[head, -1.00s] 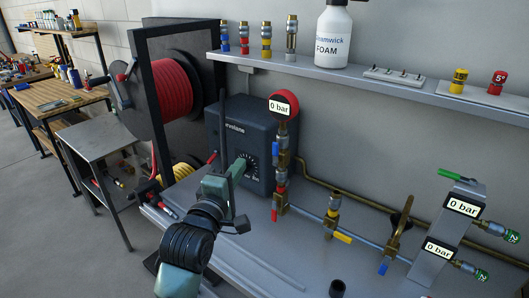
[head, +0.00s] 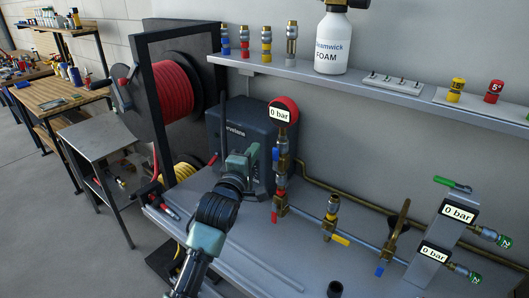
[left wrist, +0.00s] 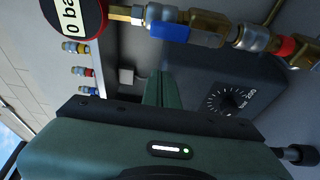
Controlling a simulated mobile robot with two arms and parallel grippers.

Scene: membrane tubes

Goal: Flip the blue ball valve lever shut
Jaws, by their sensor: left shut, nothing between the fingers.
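A blue valve lever (head: 276,154) sits on the upright brass pipe below a round red gauge (head: 282,113) reading 0 bar. In the left wrist view the blue lever (left wrist: 170,32) looks roughly in line with the pipe, at the top of the picture. My left gripper (head: 248,153) is shut and empty, a little left of the upright pipe and in front of the dark box. It shows apart from the lever in the left wrist view (left wrist: 158,90). A second blue lever tip (head: 380,270) hangs at the lower right pipe. My right gripper is out of view.
The dark box (head: 228,122) with a dial (left wrist: 230,102) stands behind my left gripper. A red lever (head: 274,214) and a yellow lever (head: 340,239) are lower on the pipework. A shelf (head: 400,92) with bottle and fittings runs above. A hose reel (head: 170,92) stands left.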

